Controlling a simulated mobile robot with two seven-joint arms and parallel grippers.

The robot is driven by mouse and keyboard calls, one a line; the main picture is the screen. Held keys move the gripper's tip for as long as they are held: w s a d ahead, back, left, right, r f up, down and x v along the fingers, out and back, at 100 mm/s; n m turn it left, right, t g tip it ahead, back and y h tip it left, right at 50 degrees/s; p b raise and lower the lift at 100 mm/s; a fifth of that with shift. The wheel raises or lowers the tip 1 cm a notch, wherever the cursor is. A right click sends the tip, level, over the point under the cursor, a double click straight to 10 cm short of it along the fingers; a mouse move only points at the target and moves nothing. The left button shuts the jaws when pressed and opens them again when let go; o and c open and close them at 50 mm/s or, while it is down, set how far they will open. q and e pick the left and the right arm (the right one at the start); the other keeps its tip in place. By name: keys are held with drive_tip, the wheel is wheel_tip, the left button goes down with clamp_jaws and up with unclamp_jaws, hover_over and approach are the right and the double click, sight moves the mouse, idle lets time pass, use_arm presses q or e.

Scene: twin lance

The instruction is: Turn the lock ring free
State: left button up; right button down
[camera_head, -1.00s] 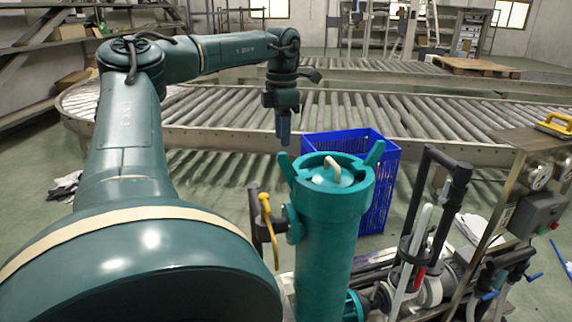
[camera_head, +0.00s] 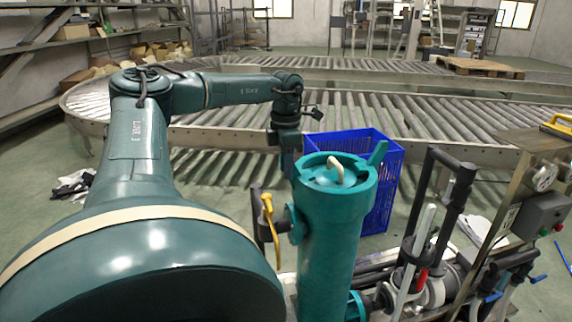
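The lock ring (camera_head: 335,190) is the teal collar at the top of an upright teal housing (camera_head: 328,260). One lug (camera_head: 377,153) sticks up at its right side; the left lug is hidden behind my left gripper or turned out of sight. A pale curved handle (camera_head: 335,168) sits on the lid inside the ring. My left gripper (camera_head: 288,165) points down at the ring's left edge, its fingers close together. I cannot tell whether it touches the ring or grips the lug. My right gripper is not in view.
A blue crate (camera_head: 381,190) stands behind the housing. A roller conveyor (camera_head: 430,115) runs across the back. Grey pipes (camera_head: 420,230), a yellow-handled tool (camera_head: 268,215) and a control panel (camera_head: 540,215) stand close around. Open floor lies at the left.

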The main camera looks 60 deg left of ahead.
use_arm(q)
clamp_jaws()
